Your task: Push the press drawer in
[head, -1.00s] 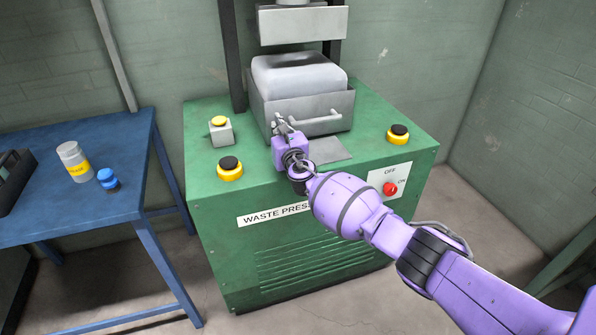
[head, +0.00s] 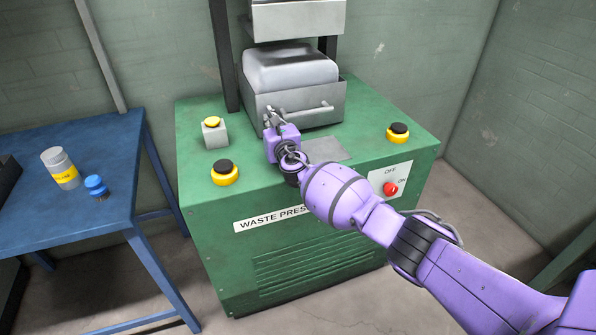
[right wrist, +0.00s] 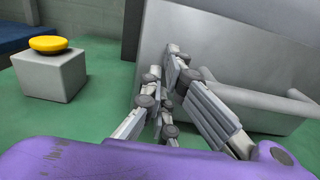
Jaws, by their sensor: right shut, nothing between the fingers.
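The press drawer (head: 262,108) is a grey metal box with a bar handle (head: 307,111), holding a pale grey block (head: 290,68). It sits on the green waste press (head: 300,225), below the raised press head (head: 298,20). My right gripper (head: 272,114) is shut and empty at the left part of the drawer front, left of the handle. In the right wrist view its fingertips (right wrist: 170,62) point at the drawer front (right wrist: 215,35) and look to be touching it or very close. The handle (right wrist: 275,98) is right of the fingers there. My left gripper is not in view.
A grey box with a yellow button (head: 212,134) stands left of the drawer. Black-and-yellow buttons sit at the left (head: 225,172) and right (head: 398,132) front corners. A red switch (head: 390,188) is on the front. A blue table (head: 95,215) stands at left.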

